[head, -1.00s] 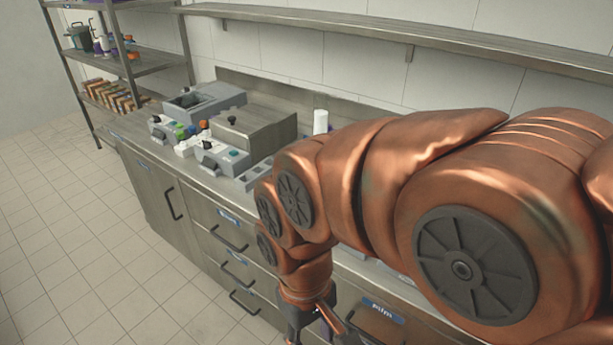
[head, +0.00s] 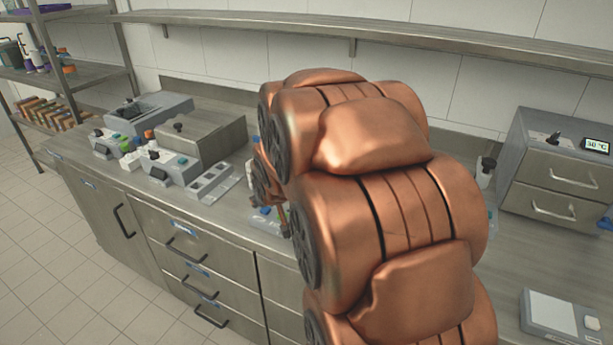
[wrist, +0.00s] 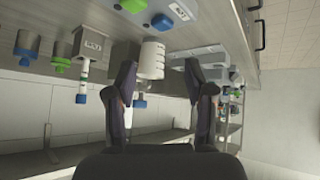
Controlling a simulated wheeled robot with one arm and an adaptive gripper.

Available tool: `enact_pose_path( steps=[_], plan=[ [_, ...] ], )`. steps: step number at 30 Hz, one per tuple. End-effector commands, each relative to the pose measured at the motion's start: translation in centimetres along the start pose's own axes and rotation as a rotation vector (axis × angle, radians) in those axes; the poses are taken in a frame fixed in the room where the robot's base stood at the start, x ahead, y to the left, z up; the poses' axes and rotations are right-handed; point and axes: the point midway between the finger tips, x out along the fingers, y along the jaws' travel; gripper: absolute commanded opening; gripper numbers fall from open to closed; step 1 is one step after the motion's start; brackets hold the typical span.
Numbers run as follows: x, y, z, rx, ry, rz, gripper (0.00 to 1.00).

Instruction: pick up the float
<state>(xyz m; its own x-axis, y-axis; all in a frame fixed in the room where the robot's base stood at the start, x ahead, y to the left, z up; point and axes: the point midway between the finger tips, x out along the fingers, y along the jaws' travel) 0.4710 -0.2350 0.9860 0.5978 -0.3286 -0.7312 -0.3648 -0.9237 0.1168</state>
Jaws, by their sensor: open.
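I cannot pick out the float with certainty in either view. In the wrist view, which shows the counter upside down along the top, my gripper (wrist: 159,92) is open, its two dark fingers apart with nothing held between them. A pale ribbed cylinder (wrist: 152,60) shows beyond and between the fingers, apart from them as far as I can tell. In the head view my copper arm covers the gripper and much of the counter behind it.
A grey bath with an open basin (head: 150,108) and a steel box (head: 205,138) stand at the counter's left. A grey block with wells (head: 213,183) lies nearer.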

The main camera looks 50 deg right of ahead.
Motion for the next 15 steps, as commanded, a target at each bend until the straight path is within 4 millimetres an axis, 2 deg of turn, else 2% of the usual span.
enact_pose_path(
  steps=[1, 6, 15],
  plan=[
    [1.2, 1.3, -0.7, 0.015, 0.042, 0.012, 0.53],
    [4.0, 5.2, -3.9, 0.051, 0.213, 0.036, 0.53],
    [6.6, 12.3, -7.6, 0.109, 0.513, 0.062, 0.53]
  ],
)
